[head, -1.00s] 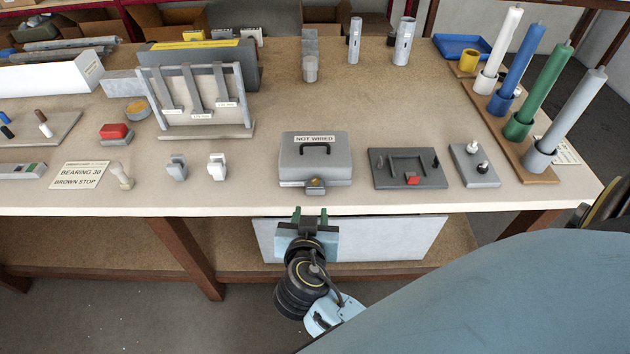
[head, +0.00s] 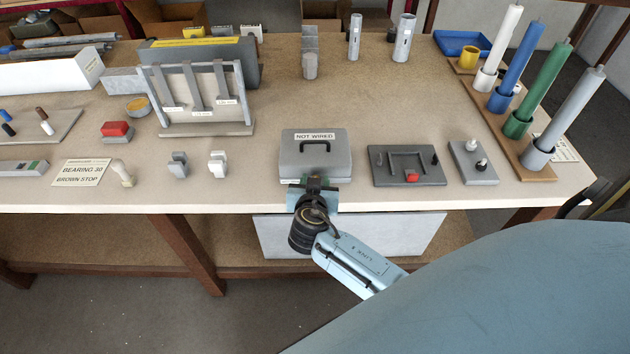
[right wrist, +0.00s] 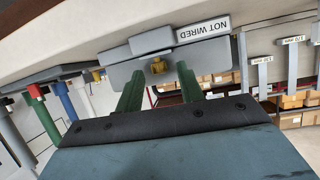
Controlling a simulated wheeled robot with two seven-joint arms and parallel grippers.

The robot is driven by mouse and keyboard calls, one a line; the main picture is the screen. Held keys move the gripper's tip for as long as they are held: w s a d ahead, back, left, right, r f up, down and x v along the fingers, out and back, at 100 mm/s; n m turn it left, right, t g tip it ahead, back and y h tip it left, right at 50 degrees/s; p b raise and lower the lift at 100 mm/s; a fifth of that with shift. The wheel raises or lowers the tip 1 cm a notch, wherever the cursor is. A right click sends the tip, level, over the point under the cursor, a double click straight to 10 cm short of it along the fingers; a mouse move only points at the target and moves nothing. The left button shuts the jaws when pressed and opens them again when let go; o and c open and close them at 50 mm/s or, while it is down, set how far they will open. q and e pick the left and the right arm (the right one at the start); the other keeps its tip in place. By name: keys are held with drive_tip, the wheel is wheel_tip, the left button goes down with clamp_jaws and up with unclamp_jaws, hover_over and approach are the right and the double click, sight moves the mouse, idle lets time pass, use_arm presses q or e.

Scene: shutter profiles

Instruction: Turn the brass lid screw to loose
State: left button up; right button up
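The grey box (head: 315,158) has a black handle and a "NOT WIRED" label on its lid, and it sits at the table's front edge. My right gripper (head: 314,182) is at the box's front face, palm back and fingers pointing at it. In the right wrist view its two green fingers (right wrist: 160,72) are apart. The brass lid screw (right wrist: 158,65) shows between and just beyond the fingertips; no grip on it is visible. In the head view the gripper hides the screw. My left gripper is not in view.
Right of the box are a dark plate (head: 407,167) with a red block and a grey plate (head: 474,163) with two knobs. Left stand small white (head: 217,164) and grey (head: 178,165) clips.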

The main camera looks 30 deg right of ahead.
clamp_jaws()
drive_tip(key=shift+s+d+y, duration=0.1)
drive_tip(key=shift+y, duration=0.2)
drive_tip(key=shift+s+d+n+t+y, duration=0.1)
drive_tip(key=shift+d+n+t+y, duration=0.1)
drive_tip(key=shift+n+t+y, duration=0.7)
drive_tip(key=shift+d+n+y+p, duration=0.15)
drive_tip(key=shift+n+y+p, duration=0.5)
drive_tip(key=shift+n, duration=0.25)
drive_tip(key=n+y, duration=0.1)
drive_tip(key=n+y+p, duration=0.1)
drive_tip(key=shift+d+r+t+y, duration=0.1)
drive_tip(key=shift+d+t+y, duration=0.15)
drive_tip(key=shift+t+y, duration=0.1)
drive_tip(key=shift+d+n+y+p, duration=0.1)
drive_tip(key=shift+n+y+p, duration=0.7)
drive_tip(key=shift+n+y, duration=0.2)
